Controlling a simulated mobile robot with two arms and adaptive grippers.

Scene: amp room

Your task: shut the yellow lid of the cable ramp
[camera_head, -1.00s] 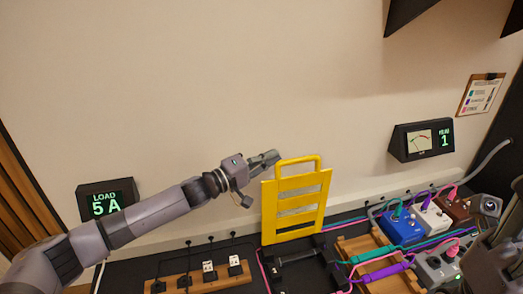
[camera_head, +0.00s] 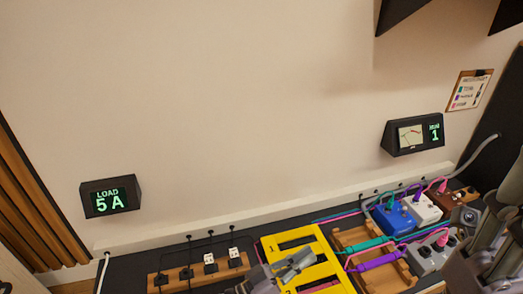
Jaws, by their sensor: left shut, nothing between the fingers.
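The yellow lid (camera_head: 321,240) of the cable ramp lies down over the ramp's black channel at the bottom centre, with dark slots and black numbers on its top. Whether it is fully flat cannot be told, as its near end runs out of the picture. My left gripper (camera_head: 301,264) is shut and empty, over the middle of the lid and hiding part of it. Whether it touches the lid is unclear. Grey parts of my right arm show at the lower right edge; the state of its gripper is unclear.
A wooden power strip (camera_head: 200,272) with several plugs stands left of the lid. Right of it are a wooden cable rack (camera_head: 352,238) with teal and purple cables, and pedals such as a blue one (camera_head: 395,222). A load display (camera_head: 110,197) and a meter (camera_head: 413,134) are at the wall.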

